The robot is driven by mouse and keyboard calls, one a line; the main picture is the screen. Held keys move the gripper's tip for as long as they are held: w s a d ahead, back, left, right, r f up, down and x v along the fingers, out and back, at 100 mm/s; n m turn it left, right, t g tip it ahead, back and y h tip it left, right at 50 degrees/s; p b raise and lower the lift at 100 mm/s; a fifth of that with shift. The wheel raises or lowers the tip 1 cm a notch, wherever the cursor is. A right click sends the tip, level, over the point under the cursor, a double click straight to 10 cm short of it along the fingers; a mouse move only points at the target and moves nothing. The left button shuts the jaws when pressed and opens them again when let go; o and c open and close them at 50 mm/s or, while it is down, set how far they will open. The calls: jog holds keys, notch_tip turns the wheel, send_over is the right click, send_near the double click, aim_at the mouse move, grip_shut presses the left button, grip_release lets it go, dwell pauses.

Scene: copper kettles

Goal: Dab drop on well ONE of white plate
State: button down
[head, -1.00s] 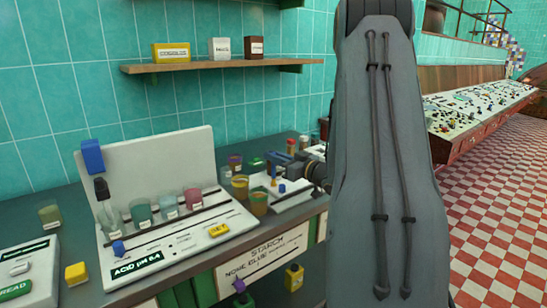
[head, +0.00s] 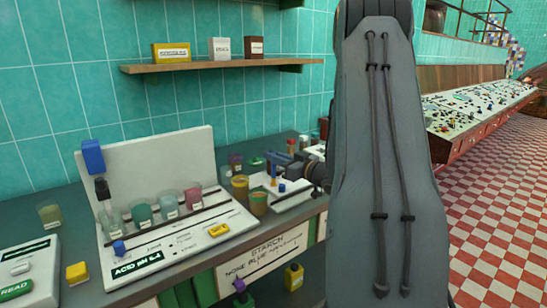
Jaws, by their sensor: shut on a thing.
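The white plate (head: 290,193) lies on the dark bench, just left of my arm. It is small and partly hidden, and I cannot make out its wells or which is well ONE. My gripper (head: 274,169) reaches out from behind my large grey arm link and hangs low over the plate. It is shut on a thin rod (head: 274,179), whose lower end is near the plate; I cannot tell whether it touches. No drop can be seen at this size.
Farther left is a white stand (head: 150,160) marked ACID pH 6.4, with several glass beakers (head: 141,215). A yellow block (head: 77,273) sits at front left. A shelf (head: 220,65) holds three boxes. My arm blocks the right middle.

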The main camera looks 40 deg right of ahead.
jog(key=shift+f, duration=0.1)
jog(key=shift+r+p, duration=2.75)
jog(key=shift+r, duration=0.8)
